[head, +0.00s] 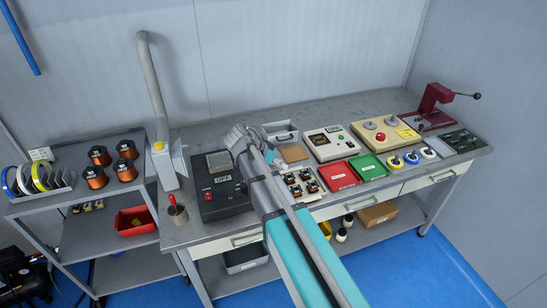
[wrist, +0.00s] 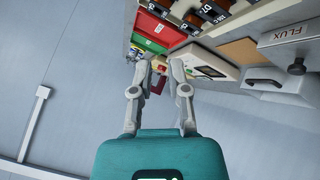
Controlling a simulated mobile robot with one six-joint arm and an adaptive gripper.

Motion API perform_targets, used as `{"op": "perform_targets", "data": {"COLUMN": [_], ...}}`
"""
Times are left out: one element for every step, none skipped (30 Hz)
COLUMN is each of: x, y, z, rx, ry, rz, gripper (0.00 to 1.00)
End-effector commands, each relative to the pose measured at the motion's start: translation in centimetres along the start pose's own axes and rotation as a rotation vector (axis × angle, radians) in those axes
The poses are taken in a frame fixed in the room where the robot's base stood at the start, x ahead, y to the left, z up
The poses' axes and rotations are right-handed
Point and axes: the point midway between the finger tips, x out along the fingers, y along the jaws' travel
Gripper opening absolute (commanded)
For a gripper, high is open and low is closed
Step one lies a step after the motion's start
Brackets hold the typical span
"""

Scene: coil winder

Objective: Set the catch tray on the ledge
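My gripper (head: 240,138) is above the left part of the workbench in the head view. In the wrist view its two fingers (wrist: 155,84) are apart with nothing between them. No tray carries a readable "catch tray" label, so I cannot tell which is meant. A red tray (head: 338,177) and a green tray (head: 368,167) lie further right, and show in the wrist view as red (wrist: 168,30) and green (wrist: 149,44). I cannot make out the ledge for certain.
A black control box (head: 222,200) and a grey fume duct (head: 152,85) stand left of my gripper. A brown pad (head: 294,154), a beige meter (head: 329,143) and a maroon press (head: 433,100) crowd the bench. A side shelf (head: 75,205) holds copper spools.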

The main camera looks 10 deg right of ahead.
Motion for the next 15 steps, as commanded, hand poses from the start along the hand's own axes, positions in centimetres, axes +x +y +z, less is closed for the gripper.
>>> {"op": "perform_targets", "data": {"x": [0.6,0.8,1.2,1.5,1.8,2.2,2.6,2.9,3.4,3.8,4.2,4.7,5.0,5.4,5.9], "y": [0.8,1.0,1.4,1.7,2.0,2.5,2.9,3.3,3.9,4.4,4.8,5.5,5.9,6.3,6.8], "z": [0.4,0.6,0.9,1.1,1.4,1.8,2.1,2.4,3.0,3.4,3.9,4.6,5.2,5.7,6.5], "rx": [-0.028,-0.046,-0.073,-0.095,-0.118,-0.15,-0.176,-0.204,-0.244,-0.276,-0.31,-0.356,-0.391,-0.426,-0.47], "ry": [-0.023,-0.036,-0.056,-0.07,-0.086,-0.109,-0.127,-0.144,-0.172,-0.194,-0.215,-0.242,-0.262,-0.281,-0.304], "rz": [-0.009,-0.016,-0.027,-0.036,-0.046,-0.061,-0.075,-0.089,-0.112,-0.132,-0.155,-0.188,-0.214,-0.242,-0.279], "gripper": [0.21,0.21,0.21,0.21,0.21,0.21,0.21,0.21,0.21,0.21,0.21,0.21,0.21,0.21,0.21]}}
